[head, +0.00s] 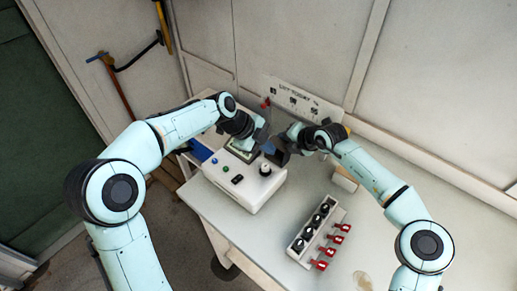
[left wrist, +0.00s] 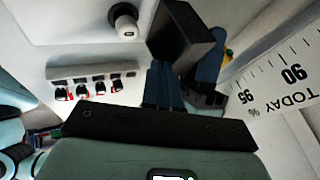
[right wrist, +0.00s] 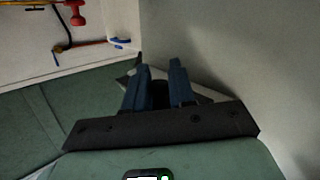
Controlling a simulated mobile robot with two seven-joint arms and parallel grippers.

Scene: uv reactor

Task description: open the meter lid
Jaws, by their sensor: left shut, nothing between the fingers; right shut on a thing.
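The white meter (head: 249,190) stands on the left part of the table, with a knob, coloured buttons and a greenish framed panel on its top. A dark boxy piece (head: 279,155), which looks like the lid, is at the meter's back right; it is large and black in the left wrist view (left wrist: 182,38). My left gripper (head: 265,141) is shut and empty beside it. My right gripper (right wrist: 160,85) is shut on a dark thing between its blue fingers, probably this lid. The arms partly hide the lid, so its angle is unclear.
A ruler-like scale board (head: 292,98) is behind the grippers, against the wall. The table's right side is mostly clear.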

